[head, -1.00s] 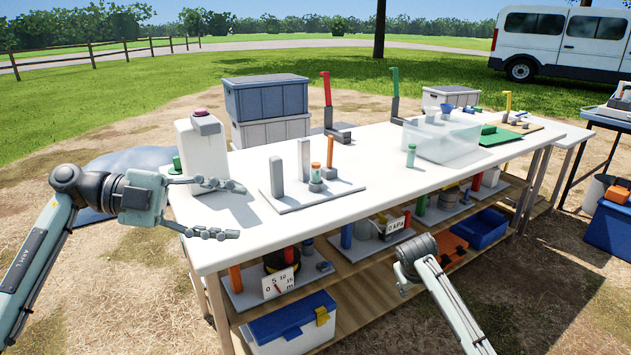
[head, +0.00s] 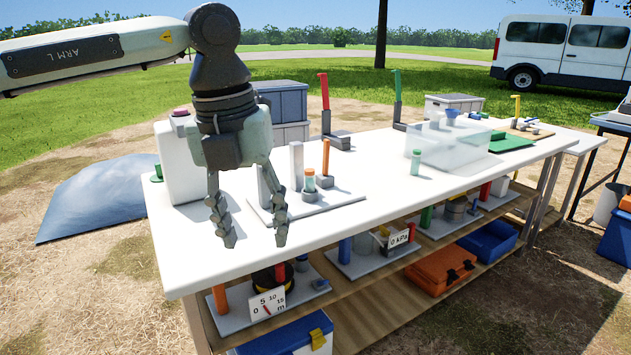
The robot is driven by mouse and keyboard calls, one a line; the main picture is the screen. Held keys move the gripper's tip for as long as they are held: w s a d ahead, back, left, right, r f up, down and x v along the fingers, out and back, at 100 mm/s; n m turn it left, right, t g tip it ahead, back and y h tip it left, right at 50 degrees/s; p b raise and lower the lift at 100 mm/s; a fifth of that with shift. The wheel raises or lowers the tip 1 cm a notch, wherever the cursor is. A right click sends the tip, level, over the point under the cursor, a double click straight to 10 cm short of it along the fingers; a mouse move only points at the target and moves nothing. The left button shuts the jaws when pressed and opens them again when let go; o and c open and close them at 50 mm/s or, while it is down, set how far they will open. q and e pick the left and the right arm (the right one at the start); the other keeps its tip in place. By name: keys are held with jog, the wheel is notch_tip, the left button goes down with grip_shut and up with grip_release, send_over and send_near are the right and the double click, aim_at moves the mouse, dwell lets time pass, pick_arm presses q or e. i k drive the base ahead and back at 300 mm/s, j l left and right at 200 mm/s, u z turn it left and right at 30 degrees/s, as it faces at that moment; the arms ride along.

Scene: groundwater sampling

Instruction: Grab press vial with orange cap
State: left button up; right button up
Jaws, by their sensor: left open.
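A small vial with an orange cap (head: 310,183) stands upright on the flat light-grey press base (head: 345,197) on the white table (head: 400,182). Grey posts and an orange upright handle (head: 326,156) stand around it. My left gripper (head: 255,228) points down over the near left part of the table, in front and to the left of the vial. Its two fingers are apart with nothing between them. Its hand hides part of the press. My right gripper is out of the picture.
A white container (head: 178,160) stands at the table's back left corner. A green-capped vial (head: 416,163) and a clear bin (head: 455,150) stand to the right. Upright red (head: 324,92) and green (head: 398,86) handles line the back edge. The front of the tabletop is mostly clear.

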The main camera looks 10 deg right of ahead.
aim_at(309, 174)
jog(key=i+l, duration=0.85)
jog(key=i, duration=0.25)
